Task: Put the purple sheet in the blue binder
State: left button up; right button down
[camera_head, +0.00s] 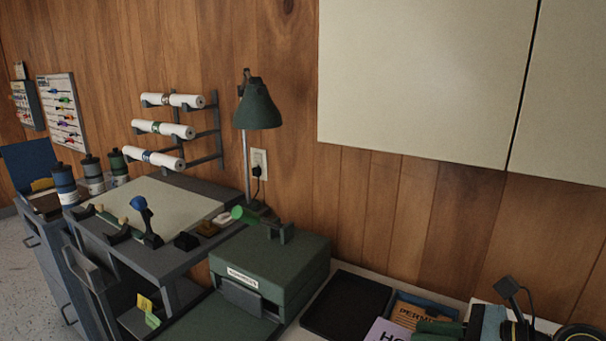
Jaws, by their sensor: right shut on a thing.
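The purple sheet (386,333) shows at the bottom edge, right of centre, with large dark letters beginning "HO". Most of it is cut off by the frame. My right gripper (428,328) is at the sheet's right edge, low in the picture, and looks shut on it; the fingertips are only partly visible. A dark blue upright panel (25,164) at the far left may be the blue binder's cover, but I cannot be sure. A blue-edged holder (440,306) behind the sheet contains a brown "PERMIT" folder (410,314). My left gripper is not in view.
A black tray (347,304) lies left of the sheet and looks empty. A green boxy machine (270,275) stands left of the tray. A green lamp (257,110) rises behind it. A grey drawing desk (160,215) is further left. Cream cabinets (420,75) hang above.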

jog(key=shift+w+a+m+t+h, duration=0.1)
jog(key=shift+a+m+t+h, duration=0.35)
jog(key=shift+m+t, duration=0.25)
jog(key=shift+m+t+h, duration=0.35)
jog(key=shift+m+t, duration=0.05)
jog(key=shift+m, duration=0.1)
jog(key=shift+d+m+t+h, duration=0.1)
jog(key=shift+m+t+h, duration=0.5)
jog(key=shift+m+h, duration=0.15)
jog(key=shift+d+m+t+h, duration=0.4)
jog(key=shift+m+h, duration=0.25)
jog(key=shift+m, duration=0.1)
